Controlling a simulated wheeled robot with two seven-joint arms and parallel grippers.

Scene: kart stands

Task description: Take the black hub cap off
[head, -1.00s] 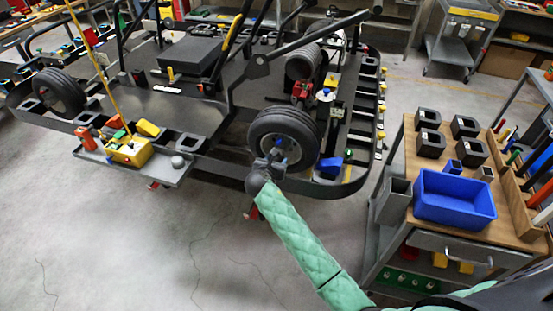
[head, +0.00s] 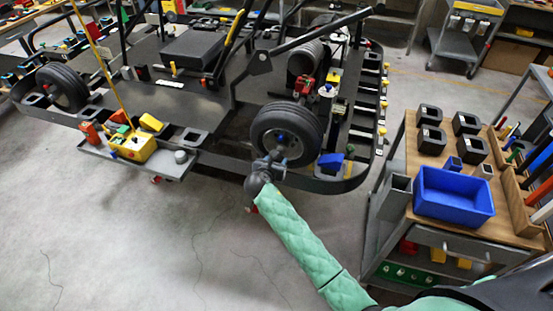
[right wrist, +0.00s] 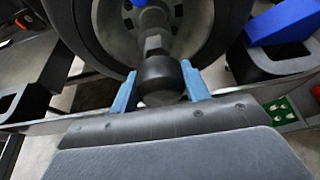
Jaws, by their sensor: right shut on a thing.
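The black hub cap (right wrist: 158,72) is between the two blue fingers of my right gripper (right wrist: 160,90) in the right wrist view. The gripper is shut on it. Behind the cap, a grey stepped stub (right wrist: 152,42) runs toward the wheel's grey hub; I cannot tell whether the cap still touches it. In the head view the right gripper (head: 275,158) is just in front of the kart's near wheel (head: 287,132), at its lower left. The cap is too small to make out there. A blue part shows at the wheel's centre. My left gripper is not in view.
The kart frame's dark rail (head: 225,168) runs beside the wheel. A blue wedge (head: 331,160) sits to its right. A side tray with a yellow box (head: 133,147) is at left. A wooden-topped cart with a blue bin (head: 454,196) stands at right. The floor in front is clear.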

